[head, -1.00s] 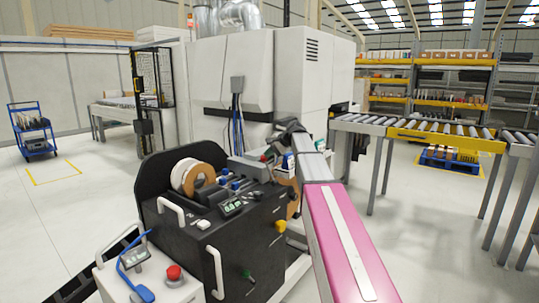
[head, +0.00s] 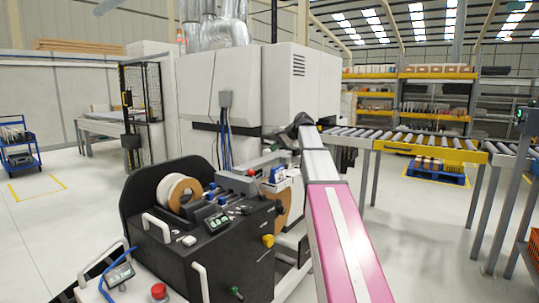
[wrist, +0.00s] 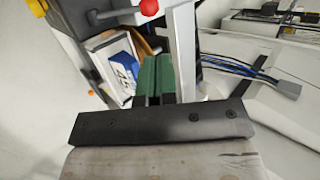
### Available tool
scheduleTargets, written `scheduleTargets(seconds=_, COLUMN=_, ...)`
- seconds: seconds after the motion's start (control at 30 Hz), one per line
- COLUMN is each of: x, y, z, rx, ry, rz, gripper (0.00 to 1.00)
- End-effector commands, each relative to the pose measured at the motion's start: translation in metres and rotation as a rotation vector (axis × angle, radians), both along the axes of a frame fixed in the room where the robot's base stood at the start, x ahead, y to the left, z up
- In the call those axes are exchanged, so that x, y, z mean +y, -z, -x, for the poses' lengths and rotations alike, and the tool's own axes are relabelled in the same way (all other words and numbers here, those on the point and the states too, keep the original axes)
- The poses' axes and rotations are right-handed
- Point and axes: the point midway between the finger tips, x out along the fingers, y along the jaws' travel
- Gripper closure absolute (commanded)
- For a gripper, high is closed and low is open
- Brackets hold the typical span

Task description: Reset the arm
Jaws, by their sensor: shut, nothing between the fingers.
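My arm reaches forward from the bottom of the head view as a pink and white link, with a dark wrist at its far end. My gripper shows in the wrist view (wrist: 155,78) as two green fingers standing close together beyond a dark plate. The fingers are shut and hold nothing. In the head view the fingertips cannot be made out. In the wrist view a box with a blue and white label (wrist: 120,68) lies just left of the fingers.
The black edge-banding machine (head: 240,255) with a white tape roll (head: 176,190) stands left of my arm. A large white cabinet (head: 222,85) stands behind. A roller conveyor (head: 435,145) runs at the right.

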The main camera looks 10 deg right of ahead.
Motion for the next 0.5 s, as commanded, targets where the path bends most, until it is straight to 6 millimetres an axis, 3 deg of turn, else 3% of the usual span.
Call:
scheduleTargets(seconds=0.37, x=-0.002, y=-0.003, z=0.001, rx=0.0, ry=0.0, rz=0.0, gripper=1.0)
scheduleTargets(seconds=0.5, x=-0.001, y=0.008, z=0.005, rx=0.004, ry=-0.003, rz=0.012, gripper=1.0)
